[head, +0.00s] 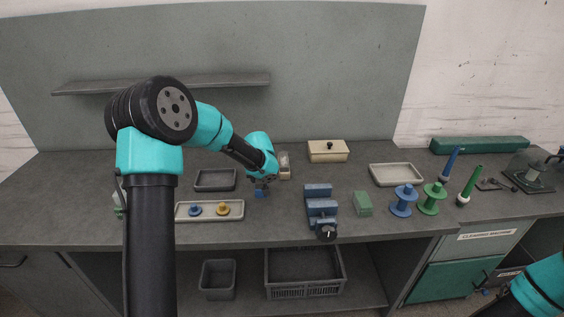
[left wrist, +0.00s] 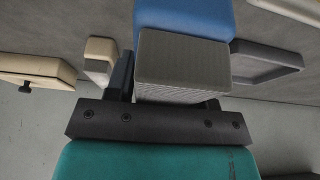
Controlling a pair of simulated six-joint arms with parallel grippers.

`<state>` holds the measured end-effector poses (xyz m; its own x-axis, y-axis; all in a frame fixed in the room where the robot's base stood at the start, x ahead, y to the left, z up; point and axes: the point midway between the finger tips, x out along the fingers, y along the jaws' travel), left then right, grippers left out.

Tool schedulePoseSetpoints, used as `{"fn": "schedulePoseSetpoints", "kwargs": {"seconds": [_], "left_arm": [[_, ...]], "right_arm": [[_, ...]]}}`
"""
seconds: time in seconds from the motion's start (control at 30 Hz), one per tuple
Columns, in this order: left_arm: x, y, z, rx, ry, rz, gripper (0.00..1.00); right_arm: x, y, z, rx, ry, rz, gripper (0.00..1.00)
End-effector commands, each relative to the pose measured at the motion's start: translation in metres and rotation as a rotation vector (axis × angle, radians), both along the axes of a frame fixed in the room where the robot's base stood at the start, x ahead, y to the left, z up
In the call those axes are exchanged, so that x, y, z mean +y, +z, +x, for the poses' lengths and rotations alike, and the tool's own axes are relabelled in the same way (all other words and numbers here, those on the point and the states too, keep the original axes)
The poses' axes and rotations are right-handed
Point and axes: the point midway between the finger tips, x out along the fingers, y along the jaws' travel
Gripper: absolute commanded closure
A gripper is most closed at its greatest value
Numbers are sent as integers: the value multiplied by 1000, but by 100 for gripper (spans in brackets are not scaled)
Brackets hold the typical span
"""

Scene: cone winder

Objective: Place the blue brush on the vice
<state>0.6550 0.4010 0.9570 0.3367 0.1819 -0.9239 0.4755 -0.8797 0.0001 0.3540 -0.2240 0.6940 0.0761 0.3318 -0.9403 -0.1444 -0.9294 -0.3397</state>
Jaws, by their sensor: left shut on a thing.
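My left gripper (head: 263,184) is shut on the blue brush (head: 261,192), near the middle of the bench. In the left wrist view the brush's blue body (left wrist: 185,15) shows at the top, with a grey ribbed block between it and the gripper; I cannot tell whether that block is bristles or a finger. The brush is low over the bench; whether it touches is unclear. The blue vice (head: 321,206) stands right of my left gripper, near the front edge, with a dark handle. Its top shows nothing on it. My right gripper is out of view.
A green block (head: 363,204) stands just right of the vice, then blue (head: 404,200) and green spools (head: 432,198). A dark tray (head: 215,188) and a beige tray (head: 182,217) with two rings lie left. A lidded box (head: 328,153) stands behind.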

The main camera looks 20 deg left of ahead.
Motion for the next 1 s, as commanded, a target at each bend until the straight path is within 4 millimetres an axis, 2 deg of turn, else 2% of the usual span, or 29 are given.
{"fn": "schedulePoseSetpoints", "kwargs": {"seconds": [0.2,0.37,0.57,0.8,1.0], "left_arm": [[-4,5,0,-2,-10,1,78],[-26,24,-3,-5,-56,4,78],[-77,68,-17,-8,-175,9,78],[-144,122,-50,-7,-349,7,78],[-181,150,-76,-3,-461,2,78]], "right_arm": [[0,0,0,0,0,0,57],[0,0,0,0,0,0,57],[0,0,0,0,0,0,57],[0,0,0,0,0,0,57],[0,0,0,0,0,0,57]]}}
